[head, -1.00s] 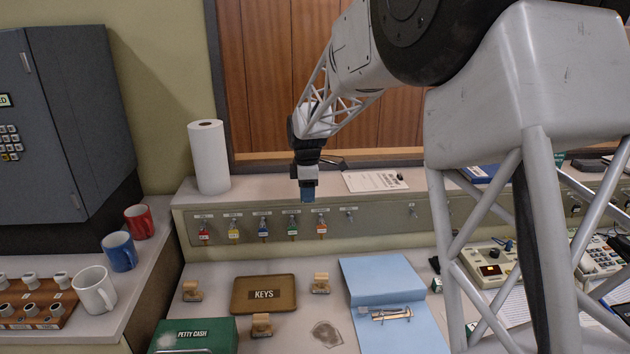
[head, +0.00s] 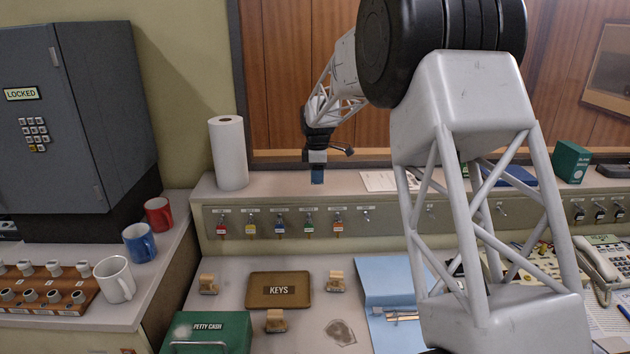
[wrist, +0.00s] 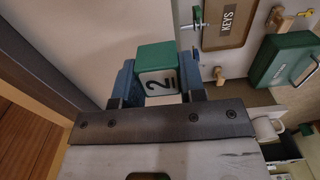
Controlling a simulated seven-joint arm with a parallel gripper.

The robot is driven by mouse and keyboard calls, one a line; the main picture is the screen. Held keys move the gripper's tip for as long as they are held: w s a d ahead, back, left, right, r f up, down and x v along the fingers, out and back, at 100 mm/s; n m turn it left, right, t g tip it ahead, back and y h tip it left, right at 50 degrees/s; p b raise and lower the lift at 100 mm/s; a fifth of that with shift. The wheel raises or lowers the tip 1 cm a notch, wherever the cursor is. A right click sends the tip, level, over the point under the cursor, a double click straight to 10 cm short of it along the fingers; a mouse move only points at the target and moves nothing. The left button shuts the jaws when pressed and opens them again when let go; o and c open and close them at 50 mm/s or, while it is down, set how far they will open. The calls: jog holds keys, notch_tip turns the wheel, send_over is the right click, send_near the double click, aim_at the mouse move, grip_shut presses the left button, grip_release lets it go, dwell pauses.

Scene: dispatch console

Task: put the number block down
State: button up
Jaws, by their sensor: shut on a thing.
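My gripper (head: 317,176) is at the back ledge, over or just in front of its top, right of the paper towel roll. In the wrist view my gripper (wrist: 158,82) is shut on the number block (wrist: 154,56), with a blue finger on each side. The block is a green cube with a white face that reads "2". In the head view I cannot make out the block at the fingertips. I cannot tell how far the block is above the ledge.
The ledge (head: 270,185) holds a paper towel roll (head: 229,153) and a paper sheet (head: 378,181). Coloured keys hang on the panel below. On the desk are a KEYS tray (head: 280,303), several wooden stamps, a green PETTY CASH box (head: 206,333) and a blue folder (head: 385,275).

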aim_at(315, 188)
jog(key=shift+w+a+f, duration=0.1)
jog(key=shift+w+a, duration=0.05)
jog(key=shift+w, duration=0.75)
jog(key=shift+w+a+f, duration=0.1)
jog(key=shift+w, duration=0.75)
jog(key=shift+f, duration=1.7)
jog(key=shift+f, duration=0.15)
jog(key=o, duration=0.9)
notch_tip(315, 188, up, 12)
jog(key=shift+r, duration=0.2)
